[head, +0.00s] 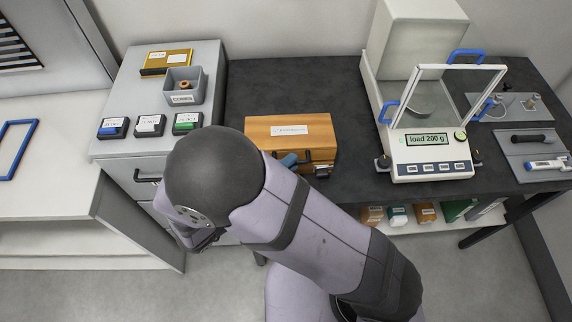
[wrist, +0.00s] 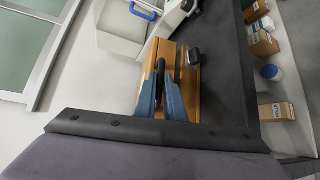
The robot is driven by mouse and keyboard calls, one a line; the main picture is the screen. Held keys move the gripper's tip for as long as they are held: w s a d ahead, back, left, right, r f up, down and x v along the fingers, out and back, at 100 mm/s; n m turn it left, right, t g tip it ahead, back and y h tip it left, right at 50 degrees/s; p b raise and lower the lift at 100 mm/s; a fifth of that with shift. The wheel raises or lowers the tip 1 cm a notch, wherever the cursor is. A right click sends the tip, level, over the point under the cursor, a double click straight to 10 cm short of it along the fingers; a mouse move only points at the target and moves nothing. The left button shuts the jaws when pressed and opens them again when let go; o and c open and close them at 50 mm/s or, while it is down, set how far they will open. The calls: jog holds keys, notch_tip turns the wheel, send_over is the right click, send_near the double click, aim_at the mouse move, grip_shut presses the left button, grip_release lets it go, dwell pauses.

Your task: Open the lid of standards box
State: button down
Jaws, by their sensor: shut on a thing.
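The standards box (head: 270,135) is an orange-brown wooden box with a white label on its lid. It stands on the dark table, and its lid looks shut. My gripper (head: 290,160) is at the box's front, with blue fingers. It is shut on the handle, partly hidden by my arm. In the wrist view my gripper (wrist: 168,78) reaches over the box (wrist: 188,86), and the latch (wrist: 194,56) shows to the right of the fingers.
A balance (head: 432,150) reading "load 200 g" stands right of the box, its glass door frame raised. A grey cabinet (head: 120,85) with small containers is at left. Trays (head: 530,145) lie at far right. Small boxes (head: 425,212) sit on a shelf below. Dark tabletop behind the box is clear.

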jog(key=w+r+g+p, duration=0.1)
jog(key=r+p, duration=0.1)
jog(key=w+r+n+g+y+p, duration=0.1)
jog(key=w+r+p, duration=0.1)
jog(key=p, duration=0.1)
jog(key=w+r+n+g+p, duration=0.1)
jog(key=r+p, duration=0.1)
jog(key=r, duration=0.1)
jog(key=shift+w, duration=0.15)
jog(key=w+r+n+g+p, duration=0.2)
jog(key=w+r, duration=0.1)
jog(key=w, duration=1.3)
jog(key=shift+w+r+y+p, duration=0.15)
jog(key=shift+r+y+p, duration=0.25)
jog(key=c, duration=2.1)
grip_release()
jog(key=shift+o, duration=1.3)
jog(key=shift+f+g, duration=0.1)
jog(key=shift+g, duration=0.2)
